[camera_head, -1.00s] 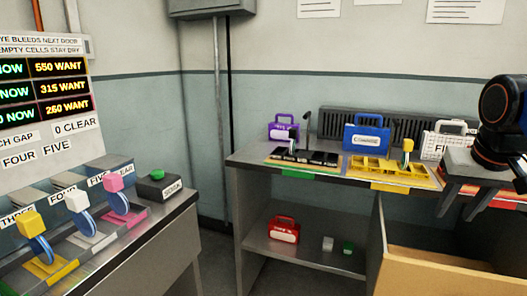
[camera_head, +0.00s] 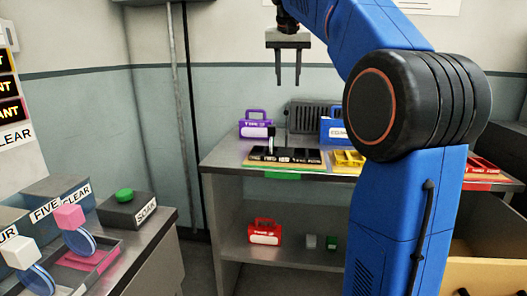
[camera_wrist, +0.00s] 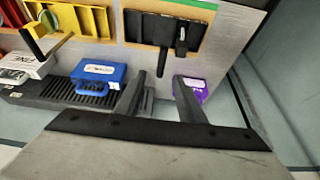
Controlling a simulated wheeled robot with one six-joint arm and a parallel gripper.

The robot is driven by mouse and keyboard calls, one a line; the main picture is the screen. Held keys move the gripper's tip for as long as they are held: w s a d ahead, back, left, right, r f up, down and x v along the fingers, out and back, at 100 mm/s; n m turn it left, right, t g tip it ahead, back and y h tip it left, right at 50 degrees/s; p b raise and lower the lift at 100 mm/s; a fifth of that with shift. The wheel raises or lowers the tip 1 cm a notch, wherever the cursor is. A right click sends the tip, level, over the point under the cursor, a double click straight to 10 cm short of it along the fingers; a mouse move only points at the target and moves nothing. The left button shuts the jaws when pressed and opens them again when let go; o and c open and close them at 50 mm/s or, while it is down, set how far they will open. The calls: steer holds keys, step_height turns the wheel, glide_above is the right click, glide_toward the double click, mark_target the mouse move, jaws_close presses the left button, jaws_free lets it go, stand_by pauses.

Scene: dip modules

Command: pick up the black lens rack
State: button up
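A black rack (camera_head: 286,156) with slots lies on a tan board on the metal table, with a green tab at the board's front edge. I take it for the black lens rack. It shows in the wrist view (camera_wrist: 148,27) at the top. A thin upright handle (camera_head: 270,135) stands at the rack. My gripper (camera_head: 288,82) points down above the back of the table, well above the rack, with its fingers apart and nothing between them. The fingers also show in the wrist view (camera_wrist: 160,78).
A purple case (camera_head: 253,127) and a blue case (camera_head: 334,130) stand behind the rack. A yellow rack (camera_head: 347,158) lies to its right, partly hidden by my arm. A red case (camera_head: 264,233) is on the lower shelf. A SOAK button box (camera_head: 125,208) is at left.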

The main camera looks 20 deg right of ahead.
glide_toward(287, 130)
steer(key=x, duration=0.5)
steer(key=shift+f, duration=0.15)
stand_by(0.4)
steer(key=shift+c, duration=0.6)
jaws_close()
stand_by(0.7)
